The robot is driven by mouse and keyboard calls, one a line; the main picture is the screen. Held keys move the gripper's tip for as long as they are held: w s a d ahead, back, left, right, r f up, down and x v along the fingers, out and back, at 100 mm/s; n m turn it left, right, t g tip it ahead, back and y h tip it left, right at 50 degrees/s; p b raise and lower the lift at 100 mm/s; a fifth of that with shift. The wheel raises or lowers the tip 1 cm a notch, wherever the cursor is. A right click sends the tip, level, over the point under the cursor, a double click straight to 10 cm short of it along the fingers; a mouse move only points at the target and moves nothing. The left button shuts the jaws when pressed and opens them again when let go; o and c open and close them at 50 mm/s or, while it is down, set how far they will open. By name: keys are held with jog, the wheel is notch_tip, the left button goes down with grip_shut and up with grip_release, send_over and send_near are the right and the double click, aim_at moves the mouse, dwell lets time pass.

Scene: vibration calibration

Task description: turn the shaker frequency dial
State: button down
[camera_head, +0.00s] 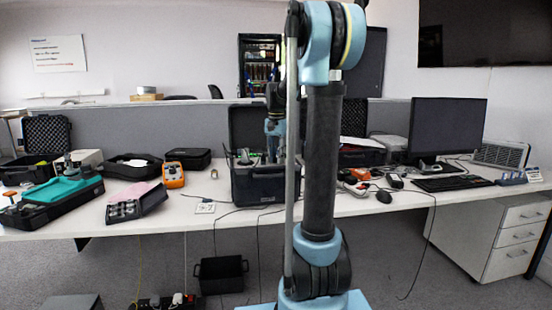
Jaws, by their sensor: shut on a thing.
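A black hard case (262,188) with its lid raised stands at the middle of the table, with equipment inside. The shaker frequency dial is too small and too covered by my arm to make out. My gripper (272,154) points down into the open case, partly behind my own arm. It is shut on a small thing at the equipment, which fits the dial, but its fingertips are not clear.
An orange meter (173,175), a black tray of parts (137,205) and a teal-topped case (55,192) lie to the left. A second open case (362,152), a mouse (384,196), a keyboard (453,183) and a monitor (447,128) stand to the right. Cables hang over the table's front edge.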

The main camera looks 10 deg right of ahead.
jog(key=n, duration=0.5)
jog(key=shift+n, duration=2.1)
jog(key=c, duration=1.3)
grip_release()
jog(key=shift+c, duration=0.2)
jog(key=shift+r, duration=0.1)
notch_tip(320, 180, up, 12)
